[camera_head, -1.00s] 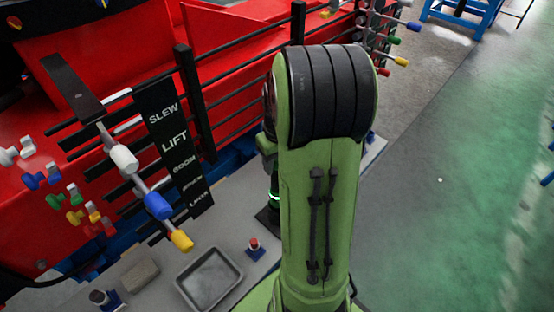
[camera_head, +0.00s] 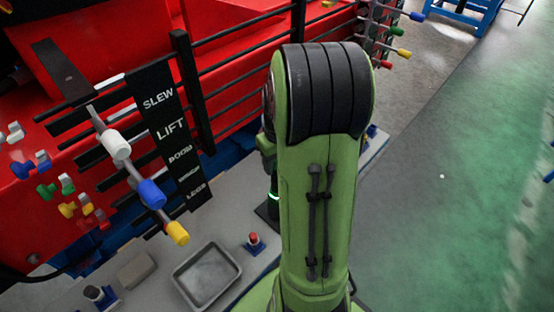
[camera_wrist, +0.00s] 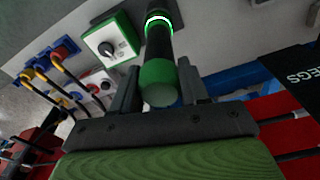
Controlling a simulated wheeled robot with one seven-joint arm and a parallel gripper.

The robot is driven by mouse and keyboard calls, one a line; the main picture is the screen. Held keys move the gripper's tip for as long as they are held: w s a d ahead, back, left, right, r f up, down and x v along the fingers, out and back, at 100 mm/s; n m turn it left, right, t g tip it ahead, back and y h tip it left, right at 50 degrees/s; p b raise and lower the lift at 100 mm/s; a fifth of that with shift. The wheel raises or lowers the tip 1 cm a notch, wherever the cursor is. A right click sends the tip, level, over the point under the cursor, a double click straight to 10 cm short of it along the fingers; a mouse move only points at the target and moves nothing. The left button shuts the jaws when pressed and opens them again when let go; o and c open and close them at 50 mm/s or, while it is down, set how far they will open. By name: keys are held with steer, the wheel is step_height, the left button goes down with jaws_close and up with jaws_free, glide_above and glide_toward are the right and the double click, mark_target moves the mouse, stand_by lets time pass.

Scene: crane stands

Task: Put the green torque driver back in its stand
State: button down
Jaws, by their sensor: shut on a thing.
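The torque driver (camera_wrist: 159,75) has a green rounded end and a dark body. In the wrist view it lies between the two fingers of my gripper (camera_wrist: 158,88), which is shut on it. A lit green ring circles the dark shaft beyond the green end. In the head view a dark upright shaft with the lit green ring (camera_head: 273,197) shows just left of my arm, above a black square base (camera_head: 264,213). My arm hides the gripper there. I cannot tell how the shaft's lower end sits on the base.
A grey tray (camera_head: 207,298), a red-topped blue block (camera_head: 254,243) and a grey block (camera_head: 137,270) sit on the bench. Coloured levers (camera_head: 150,192) and a black label panel (camera_head: 170,130) stand left. A green box with a dial (camera_wrist: 109,42) is close beside the driver.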

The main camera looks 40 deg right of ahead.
steer(key=shift+f, duration=0.35)
steer(key=shift+c, duration=2.4)
jaws_free()
steer(key=r+p, duration=0.3)
steer(key=r, duration=0.2)
steer(key=shift+s+p, duration=0.2)
steer(key=shift+p, duration=0.2)
step_height(320, 180, up, 16)
steer(key=s+p, duration=0.1)
steer(key=p, duration=0.2)
steer(key=shift+s+a+f, duration=0.15)
steer(key=shift+a, duration=0.05)
